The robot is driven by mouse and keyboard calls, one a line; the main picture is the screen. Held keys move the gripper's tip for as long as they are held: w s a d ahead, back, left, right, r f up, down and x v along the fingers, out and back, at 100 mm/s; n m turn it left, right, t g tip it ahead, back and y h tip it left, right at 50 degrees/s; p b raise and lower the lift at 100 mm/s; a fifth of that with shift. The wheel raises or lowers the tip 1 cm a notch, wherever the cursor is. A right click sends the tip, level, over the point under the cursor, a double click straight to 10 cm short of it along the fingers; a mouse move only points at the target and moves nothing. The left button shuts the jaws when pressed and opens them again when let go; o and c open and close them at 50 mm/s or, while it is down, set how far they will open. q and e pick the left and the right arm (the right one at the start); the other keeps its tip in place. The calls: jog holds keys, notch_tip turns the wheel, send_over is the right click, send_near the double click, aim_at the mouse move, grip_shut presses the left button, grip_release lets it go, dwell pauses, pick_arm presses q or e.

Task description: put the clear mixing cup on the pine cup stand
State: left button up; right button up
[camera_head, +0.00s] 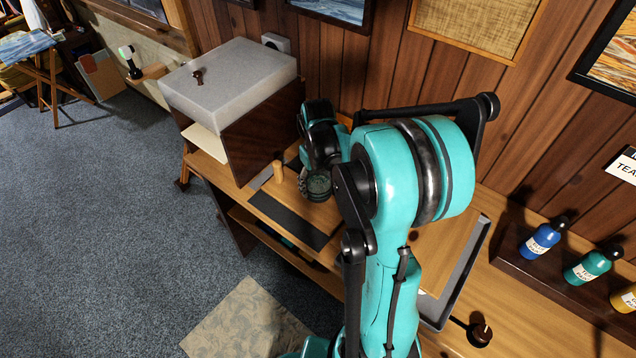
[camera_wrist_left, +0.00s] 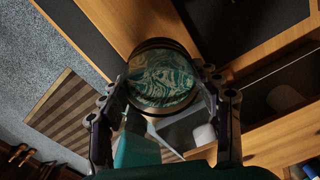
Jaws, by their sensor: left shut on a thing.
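The clear mixing cup (camera_head: 318,187) shows as a round, see-through shape with green tones at the end of my left arm in the head view. In the left wrist view the cup (camera_wrist_left: 161,76) sits between the two fingers of my left gripper (camera_wrist_left: 165,100), which is shut on it. In the head view my arm hides most of that gripper. A short upright pale wood post (camera_head: 279,171) stands just left of the cup, beside a dark mat; it may be part of the pine cup stand, but I cannot tell. My right gripper is out of view.
The dark mat (camera_head: 290,220) lies on the wooden desk. A grey-topped box (camera_head: 232,78) stands at the desk's left end. Blue (camera_head: 541,238) and teal (camera_head: 583,266) labelled bottles stand in a dark rack at right. My arm covers the middle of the desk.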

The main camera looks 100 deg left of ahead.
pick_arm(q)
jog(key=shift+f+b, duration=0.5)
jog(key=shift+f, duration=0.1)
jog(key=o, duration=1.6)
jog(key=shift+r, duration=0.1)
notch_tip(320, 180, up, 12)
jog(key=shift+f, duration=0.1)
